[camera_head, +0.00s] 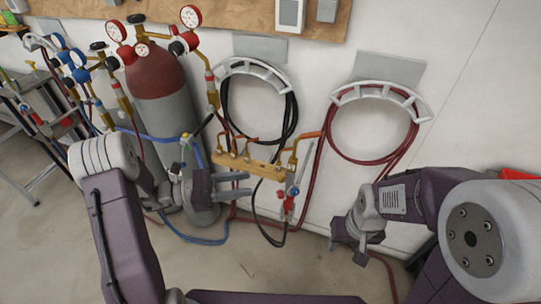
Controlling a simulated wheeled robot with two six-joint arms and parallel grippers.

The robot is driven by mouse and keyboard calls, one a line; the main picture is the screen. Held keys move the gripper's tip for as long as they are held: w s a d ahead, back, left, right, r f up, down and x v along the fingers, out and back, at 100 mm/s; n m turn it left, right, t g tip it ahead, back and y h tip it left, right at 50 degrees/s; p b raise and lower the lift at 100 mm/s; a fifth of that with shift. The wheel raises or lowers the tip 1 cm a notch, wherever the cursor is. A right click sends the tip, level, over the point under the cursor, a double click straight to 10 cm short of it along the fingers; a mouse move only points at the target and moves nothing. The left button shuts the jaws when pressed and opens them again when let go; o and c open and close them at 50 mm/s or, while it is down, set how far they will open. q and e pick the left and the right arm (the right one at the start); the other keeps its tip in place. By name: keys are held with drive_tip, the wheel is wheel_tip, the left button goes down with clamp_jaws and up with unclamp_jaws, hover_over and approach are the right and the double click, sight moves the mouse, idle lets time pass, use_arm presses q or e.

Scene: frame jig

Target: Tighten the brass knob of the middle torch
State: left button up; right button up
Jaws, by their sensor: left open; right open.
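A tan, brass-coloured rack (262,170) on the wall holds several torches with copper-coloured bent tubes. The rightmost torch (291,194) hangs below the rack's right end, with red and blue knobs showing. The middle torch's brass knob is too small to make out; my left gripper is close to that part of the rack. My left gripper (240,185) is open, its two grey fingers pointing right just below the rack's left part. I see nothing between them. My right gripper (348,247) is open and empty, low in front of the wall, right of the rack and apart from it.
Gas cylinders, one with a red top (155,76), stand behind my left arm with gauges above. Black hose (289,118) and red hose (399,157) hang coiled on wall holders. Loose hoses run down to the floor. A metal trestle (28,135) stands at far left.

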sight(281, 179)
use_arm(q)
drive_tip(key=x, duration=0.9)
drive_tip(key=shift+w, duration=0.15)
drive_tip(key=shift+f, duration=0.1)
clamp_jaws()
